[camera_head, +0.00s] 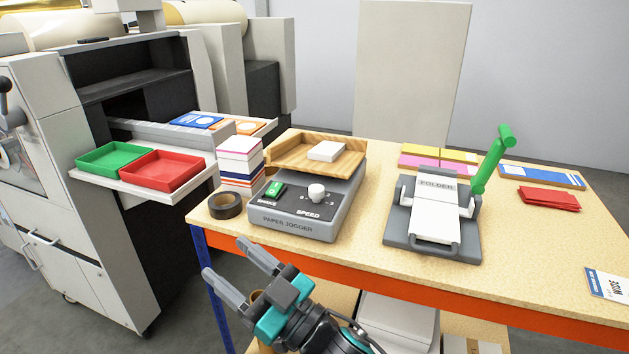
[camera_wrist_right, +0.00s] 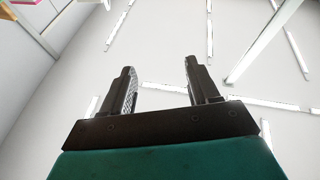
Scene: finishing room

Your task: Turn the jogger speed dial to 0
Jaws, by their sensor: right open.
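The grey paper jogger (camera_head: 292,228) stands on the wooden table. Its front panel carries a round white speed dial (camera_head: 317,192) and, left of it, a green switch (camera_head: 275,189). The dial's pointer is too small to read. A wooden tray with a white block tops the jogger. My right gripper (camera_head: 223,262) is open and empty, in front of and below the table's front edge, apart from the jogger. In the right wrist view its two fingers (camera_wrist_right: 161,88) stand apart with nothing between them. My left gripper is not in view.
A dark tape roll (camera_head: 225,206) and a stack of paper blocks (camera_head: 240,165) stand left of the jogger. The folder (camera_head: 433,215) with its green-handled lever (camera_head: 491,160) stands to the right. The table's orange front edge (camera_head: 400,281) lies near my right gripper.

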